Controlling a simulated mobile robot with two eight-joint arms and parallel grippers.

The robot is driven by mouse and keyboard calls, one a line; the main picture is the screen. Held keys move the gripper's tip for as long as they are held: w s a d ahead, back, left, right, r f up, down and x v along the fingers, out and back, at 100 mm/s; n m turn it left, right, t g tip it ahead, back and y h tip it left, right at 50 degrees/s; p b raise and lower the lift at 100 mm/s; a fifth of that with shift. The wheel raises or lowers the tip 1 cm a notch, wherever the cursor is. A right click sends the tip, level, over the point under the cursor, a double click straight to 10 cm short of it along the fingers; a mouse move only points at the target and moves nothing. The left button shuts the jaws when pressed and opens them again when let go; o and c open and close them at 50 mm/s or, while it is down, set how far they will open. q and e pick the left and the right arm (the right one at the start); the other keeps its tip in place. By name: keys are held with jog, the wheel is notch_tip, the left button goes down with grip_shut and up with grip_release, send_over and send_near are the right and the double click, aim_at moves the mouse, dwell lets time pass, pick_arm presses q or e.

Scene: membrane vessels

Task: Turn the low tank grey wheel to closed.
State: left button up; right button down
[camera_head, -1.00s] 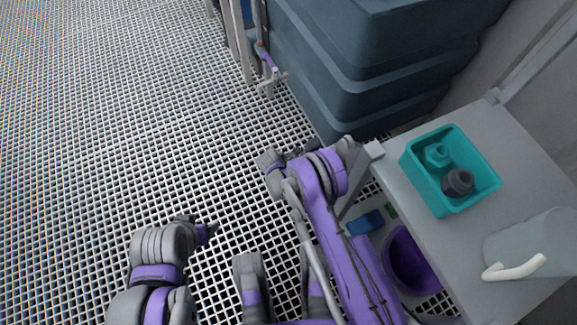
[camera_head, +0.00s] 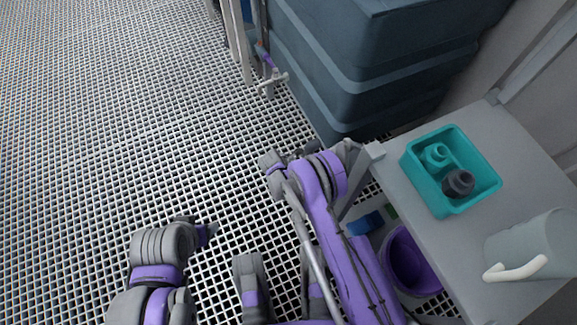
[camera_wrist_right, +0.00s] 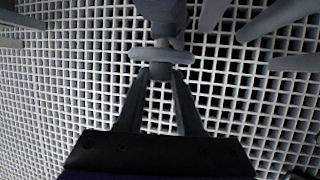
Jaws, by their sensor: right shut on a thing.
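A grey wheel (camera_wrist_right: 142,53) shows as a pale crossbar at the top centre of the right wrist view, on a darker grey body. My right gripper (camera_wrist_right: 161,76) is shut on this wheel, with a finger on each side of its hub. In the head view my right arm reaches up towards the tank base, and its fingertips and the held wheel cannot be made out. My left gripper (camera_head: 210,232) is at lower centre left above the floor grating, away from the wheel; its jaws are too small to read.
Another grey cross-shaped handle (camera_head: 271,82) is on a pipe at the upper centre. The large dark blue tank (camera_head: 370,70) stands behind my right arm. A grey bench (camera_head: 430,235) at right bears a teal tray (camera_head: 436,203) and a jug (camera_head: 535,243). A purple bucket (camera_head: 408,255) sits below. Grating at left is clear.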

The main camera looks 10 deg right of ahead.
jog(key=shift+s+d+f+m+t+y, duration=0.15)
jog(key=shift+m+t+y, duration=0.1)
jog(key=shift+t, duration=0.8)
jog(key=shift+s+a+f+m+t+y, duration=0.1)
jog(key=shift+s+m+t+y, duration=0.1)
jog(key=shift+t, duration=0.9)
jog(key=shift+s+d+f+m+t+y, duration=0.15)
jog(key=shift+m+t+y, duration=0.1)
jog(key=shift+t, duration=0.8)
jog(key=shift+r, duration=0.1)
jog(key=c, duration=0.5)
grip_release()
jog(key=shift+c, duration=0.2)
